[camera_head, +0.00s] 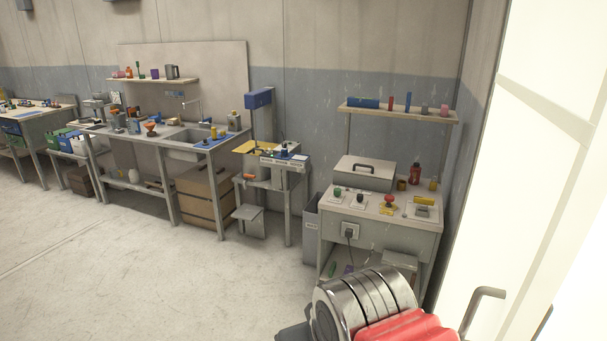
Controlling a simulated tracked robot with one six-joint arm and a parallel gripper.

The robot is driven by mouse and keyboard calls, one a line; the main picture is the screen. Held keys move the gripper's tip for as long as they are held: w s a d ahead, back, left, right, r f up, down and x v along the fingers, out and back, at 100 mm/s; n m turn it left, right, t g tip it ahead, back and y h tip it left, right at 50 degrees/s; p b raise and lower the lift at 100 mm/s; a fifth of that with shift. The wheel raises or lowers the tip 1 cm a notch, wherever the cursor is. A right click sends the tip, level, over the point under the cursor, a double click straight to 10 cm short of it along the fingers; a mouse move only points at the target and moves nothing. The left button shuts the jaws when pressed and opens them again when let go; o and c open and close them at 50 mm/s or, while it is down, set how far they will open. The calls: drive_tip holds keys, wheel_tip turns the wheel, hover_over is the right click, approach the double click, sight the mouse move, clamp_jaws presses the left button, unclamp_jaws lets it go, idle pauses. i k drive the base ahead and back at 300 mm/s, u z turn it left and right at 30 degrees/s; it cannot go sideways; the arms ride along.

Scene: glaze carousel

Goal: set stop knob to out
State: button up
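The stop knob (389,199) looks like a red mushroom-shaped button on a yellow base. It stands on the top of the small workbench (350,211) at the right. It is too small here to tell whether it is in or out. Part of my arm, ringed metal and red, shows at the bottom right, in front of the bench's lower part. My gripper is not recognizable in this view, and nothing of mine touches the knob.
Beside the knob are a green knob (337,191), a black switch (360,198) and a small framed plate (423,211). A grey lidded box (365,172) and a red bottle (415,173) stand behind. A shelf (400,112) hangs above. Open floor (130,270) lies left.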

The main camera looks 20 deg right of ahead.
sight(389, 199)
drive_tip(key=i, duration=1)
drive_tip(key=z, duration=0.35)
drive_tip(key=i, duration=0.8)
drive_tip(key=z, duration=0.85)
drive_tip(key=i, duration=0.55)
drive_tip(key=z, duration=0.55)
drive_tip(key=i, duration=0.5)
drive_tip(key=z, duration=0.3)
